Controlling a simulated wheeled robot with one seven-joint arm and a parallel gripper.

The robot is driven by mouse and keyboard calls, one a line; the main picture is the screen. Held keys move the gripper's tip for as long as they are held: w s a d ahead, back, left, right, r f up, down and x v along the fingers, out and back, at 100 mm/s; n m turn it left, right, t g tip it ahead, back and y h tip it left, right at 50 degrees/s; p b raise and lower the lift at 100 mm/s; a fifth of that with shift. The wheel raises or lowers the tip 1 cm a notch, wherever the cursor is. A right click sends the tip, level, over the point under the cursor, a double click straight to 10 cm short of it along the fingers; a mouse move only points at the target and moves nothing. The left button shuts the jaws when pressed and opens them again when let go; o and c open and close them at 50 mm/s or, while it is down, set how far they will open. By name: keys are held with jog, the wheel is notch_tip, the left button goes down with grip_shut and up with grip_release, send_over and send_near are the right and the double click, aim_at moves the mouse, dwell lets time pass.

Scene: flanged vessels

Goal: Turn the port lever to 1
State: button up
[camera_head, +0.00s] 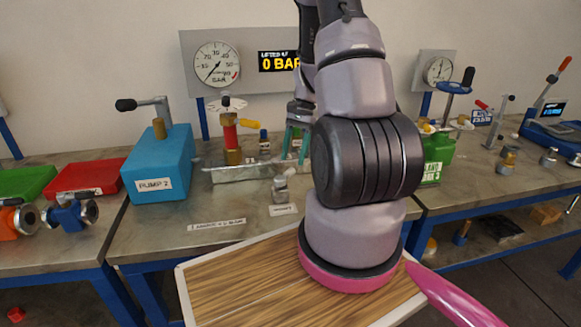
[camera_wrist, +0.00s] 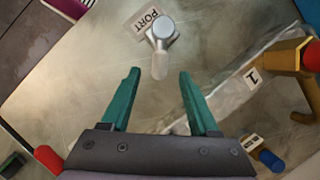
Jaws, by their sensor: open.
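The port lever (camera_wrist: 163,35) is a silver round hub with a short rounded handle in the wrist view, beside a white PORT label (camera_wrist: 148,20). Its handle points down the picture, toward the gap between my fingertips. In the head view a small silver fitting (camera_head: 281,188) stands on the bench behind a white label (camera_head: 283,210) too small to read. My gripper (camera_wrist: 158,80) is open and empty, its teal fingers apart and short of the handle. In the head view my gripper (camera_head: 295,152) hangs above the bench, partly hidden by my arm. A label "1" (camera_wrist: 254,78) lies on a metal plate.
A blue pump box (camera_head: 158,165) stands further left. A green container (camera_head: 438,158) is to the right. The bench front (camera_head: 170,235) is mostly clear.

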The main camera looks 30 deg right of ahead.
aim_at(290, 169)
jog(key=shift+x, duration=2)
grip_shut()
